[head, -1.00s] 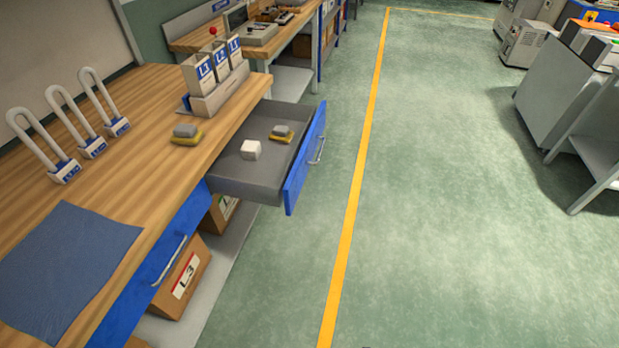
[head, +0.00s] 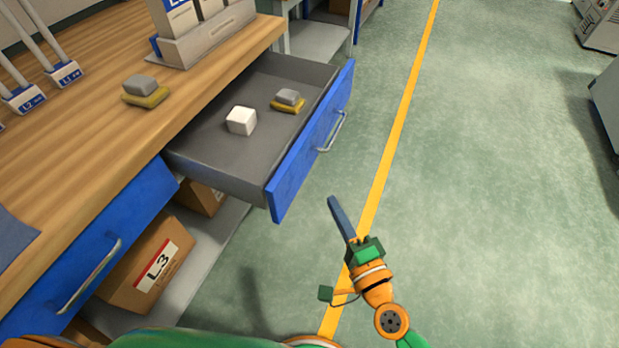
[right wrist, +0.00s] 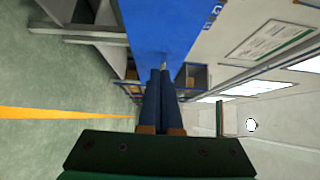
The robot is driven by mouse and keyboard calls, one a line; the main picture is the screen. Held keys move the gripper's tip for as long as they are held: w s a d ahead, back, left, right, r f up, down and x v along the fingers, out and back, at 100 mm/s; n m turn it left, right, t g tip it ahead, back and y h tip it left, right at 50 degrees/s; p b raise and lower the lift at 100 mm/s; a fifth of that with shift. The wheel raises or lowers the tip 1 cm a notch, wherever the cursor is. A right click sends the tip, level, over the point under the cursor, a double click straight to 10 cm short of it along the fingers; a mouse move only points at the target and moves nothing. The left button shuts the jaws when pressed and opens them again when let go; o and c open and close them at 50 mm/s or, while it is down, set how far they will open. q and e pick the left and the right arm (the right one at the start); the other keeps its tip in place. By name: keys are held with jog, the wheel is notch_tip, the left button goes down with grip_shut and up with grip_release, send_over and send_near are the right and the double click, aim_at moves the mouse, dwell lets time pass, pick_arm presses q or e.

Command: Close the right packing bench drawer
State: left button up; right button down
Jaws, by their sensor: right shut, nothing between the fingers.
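The right packing bench drawer (head: 190,165) stands pulled out from the wooden bench (head: 120,120). Its blue front (head: 290,170) carries a silver handle (head: 332,132). Inside lie a white block (head: 241,121) and a grey-and-yellow piece (head: 288,101). My right gripper (head: 334,203) is in front of the drawer, to the right of and below the front's near end, apart from it in the head view. Its fingers are shut and empty. In the right wrist view the shut fingers (right wrist: 161,85) point toward a blue panel (right wrist: 163,30). My left gripper is not in view.
A second drawer with a blue front (head: 135,215) is at the left, above a cardboard box (head: 125,285) marked L3. Another grey-and-yellow piece (head: 146,91) and a labelled holder (head: 205,38) stand on the bench.

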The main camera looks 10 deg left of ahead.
aim_at(302, 168)
jog(key=w+a, duration=0.5)
jog(key=shift+w, duration=0.3)
jog(key=shift+w+a, duration=0.15)
jog(key=shift+a, duration=0.35)
